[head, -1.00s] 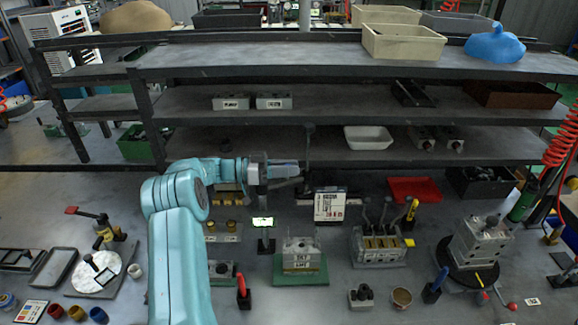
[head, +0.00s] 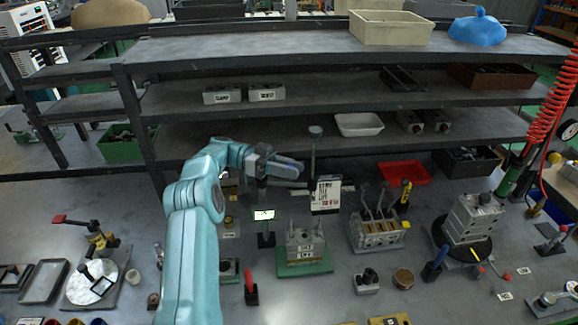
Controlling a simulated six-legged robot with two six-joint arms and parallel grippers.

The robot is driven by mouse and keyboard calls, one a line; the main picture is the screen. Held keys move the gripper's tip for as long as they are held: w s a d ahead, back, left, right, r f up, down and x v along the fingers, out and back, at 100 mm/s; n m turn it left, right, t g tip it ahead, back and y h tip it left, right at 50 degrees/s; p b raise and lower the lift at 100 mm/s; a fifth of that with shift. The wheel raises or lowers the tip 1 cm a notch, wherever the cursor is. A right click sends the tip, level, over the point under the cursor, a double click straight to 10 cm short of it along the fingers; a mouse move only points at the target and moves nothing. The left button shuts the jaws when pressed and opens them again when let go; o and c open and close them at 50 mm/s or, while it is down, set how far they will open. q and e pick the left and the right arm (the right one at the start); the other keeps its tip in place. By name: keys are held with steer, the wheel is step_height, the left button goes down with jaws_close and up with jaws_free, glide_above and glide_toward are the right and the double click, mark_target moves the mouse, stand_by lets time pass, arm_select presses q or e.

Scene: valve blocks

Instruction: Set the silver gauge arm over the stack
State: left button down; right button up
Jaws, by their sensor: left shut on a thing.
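My left gripper (head: 298,169) reaches in front of the shelves and is shut on an upright grey post (head: 314,150) with a round knob on top. I cannot tell surely that this post is the gauge arm. Its lower end is close to the white card and hard to make out. A stack of silver blocks (head: 470,217) stands tilted on a round black base at the right. Another silver block stack (head: 303,243) sits on a green plate below the gripper. The post is apart from both stacks. My right gripper is not in view.
A small lit display (head: 264,214) and a valve block with levers (head: 376,232) flank the green-plate stack. A red tray (head: 403,174) lies behind. The shelf edge is close above the gripper.

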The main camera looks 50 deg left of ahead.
arm_select(q)
steer(key=shift+s+d+g, duration=0.1)
steer(key=shift+g, duration=0.2)
steer(key=c, duration=1)
jaws_free()
steer(key=shift+d, duration=0.1)
steer(key=shift+o, duration=0.2)
